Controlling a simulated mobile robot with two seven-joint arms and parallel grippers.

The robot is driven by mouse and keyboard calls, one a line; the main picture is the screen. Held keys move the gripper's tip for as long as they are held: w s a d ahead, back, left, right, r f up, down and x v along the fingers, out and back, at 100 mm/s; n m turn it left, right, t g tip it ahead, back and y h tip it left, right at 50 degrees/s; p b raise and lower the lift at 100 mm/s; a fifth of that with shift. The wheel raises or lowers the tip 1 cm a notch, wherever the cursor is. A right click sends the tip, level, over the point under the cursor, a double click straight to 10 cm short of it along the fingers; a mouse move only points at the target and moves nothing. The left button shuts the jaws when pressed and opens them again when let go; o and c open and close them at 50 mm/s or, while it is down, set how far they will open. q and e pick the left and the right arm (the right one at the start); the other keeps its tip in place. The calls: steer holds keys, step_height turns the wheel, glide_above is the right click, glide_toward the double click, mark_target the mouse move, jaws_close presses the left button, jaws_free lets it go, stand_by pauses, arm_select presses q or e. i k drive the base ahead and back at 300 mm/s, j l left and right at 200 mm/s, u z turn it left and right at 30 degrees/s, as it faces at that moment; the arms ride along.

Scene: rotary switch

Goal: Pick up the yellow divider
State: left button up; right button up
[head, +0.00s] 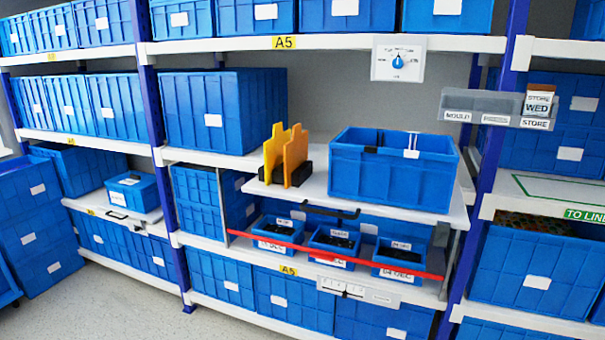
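Two upright notched panels, yellow to orange in colour, stand side by side in a black holder (305,174) on the pull-out shelf at the middle. Neither of my grippers shows in the head view.
A large open blue bin (390,180) stands right of the panels, with a white piece at its rim. The pull-out shelf (315,192) has a black handle (331,211). Below are small labelled bins behind a red bar (340,256). A dial panel (398,58) hangs above.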

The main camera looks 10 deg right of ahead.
mark_target(274, 149)
steer(key=i+j+z, duration=0.2)
steer(key=i+j, duration=0.4)
steer(key=i+j+z, duration=0.25)
steer(key=i+j, duration=0.35)
steer(key=j, duration=0.15)
